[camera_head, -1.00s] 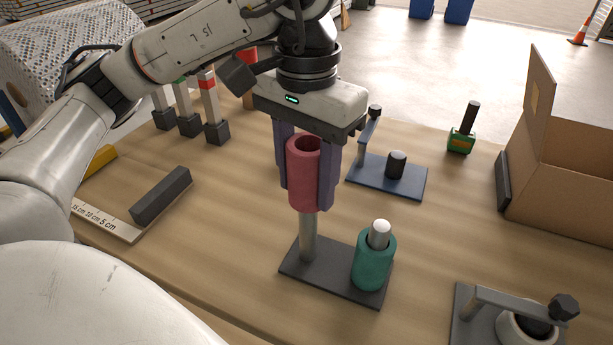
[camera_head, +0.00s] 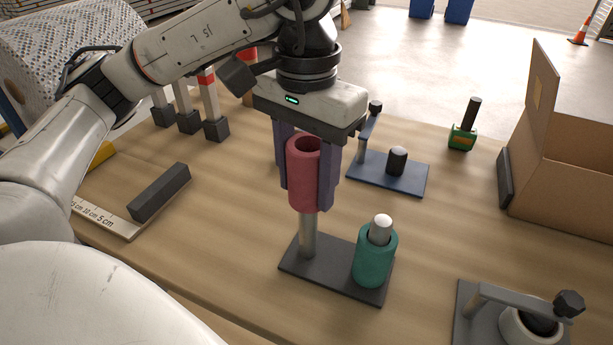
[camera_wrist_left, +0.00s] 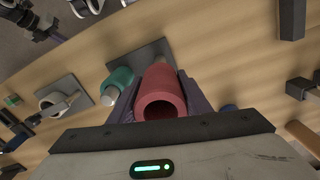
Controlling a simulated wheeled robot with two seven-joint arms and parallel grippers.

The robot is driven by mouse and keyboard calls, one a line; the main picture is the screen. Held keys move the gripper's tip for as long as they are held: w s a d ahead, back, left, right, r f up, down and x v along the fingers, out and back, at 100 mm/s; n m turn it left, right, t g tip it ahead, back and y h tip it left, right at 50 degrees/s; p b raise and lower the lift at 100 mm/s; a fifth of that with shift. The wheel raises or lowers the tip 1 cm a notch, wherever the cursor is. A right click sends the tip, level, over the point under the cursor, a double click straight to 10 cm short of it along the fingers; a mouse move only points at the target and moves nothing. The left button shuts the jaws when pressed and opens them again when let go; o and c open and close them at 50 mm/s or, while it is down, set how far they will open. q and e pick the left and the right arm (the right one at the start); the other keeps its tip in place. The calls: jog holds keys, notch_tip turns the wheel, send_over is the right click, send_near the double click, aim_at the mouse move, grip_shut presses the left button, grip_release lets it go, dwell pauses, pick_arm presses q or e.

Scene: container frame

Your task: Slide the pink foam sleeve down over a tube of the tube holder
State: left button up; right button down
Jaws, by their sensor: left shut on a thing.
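The pink foam sleeve (camera_head: 304,178) is upright between the two fingers of my left gripper (camera_head: 308,180), which is shut on it. In the left wrist view the sleeve (camera_wrist_left: 162,90) shows its open end between the fingers. The tube holder (camera_head: 325,268) is a dark plate with two grey tubes. Its left tube (camera_head: 307,238) rises directly below the sleeve, and its top is hidden by the sleeve; I cannot tell for certain how far it reaches inside. The right tube (camera_head: 381,229) wears a green sleeve (camera_head: 375,262) and its tip sticks out on top.
A blue plate fixture (camera_head: 405,182) stands behind, a grey clamp fixture (camera_head: 480,325) at front right. A cardboard box (camera_head: 570,175) is on the right, a green block with a black handle (camera_head: 462,138) behind. A dark bar (camera_head: 160,193) lies left by a ruler (camera_head: 108,218).

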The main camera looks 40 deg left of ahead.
aim_at(307, 235)
pick_arm(q)
jog(key=shift+f+b, duration=0.65)
jog(key=shift+f, duration=0.1)
pick_arm(e)
jog(key=shift+a+f, duration=0.2)
jog(key=shift+f, duration=0.4)
pick_arm(q)
jog(key=shift+f+b, duration=0.5)
pick_arm(e)
jog(key=shift+w+a+f, duration=0.1)
jog(key=shift+w+a, duration=0.05)
jog(key=shift+w, duration=0.05)
pick_arm(q)
jog(key=shift+f+b, duration=0.85)
jog(key=shift+f, duration=0.05)
pick_arm(e)
jog(key=shift+a+f, duration=0.2)
jog(key=shift+f, duration=0.45)
pick_arm(q)
jog(key=shift+f+b, duration=0.35)
pick_arm(e)
jog(key=shift+w, duration=0.2)
pick_arm(q)
jog(key=shift+f+b, duration=0.65)
jog(key=shift+f, duration=0.05)
pick_arm(e)
jog(key=shift+s+a+f, duration=0.1)
jog(key=shift+f, duration=0.55)
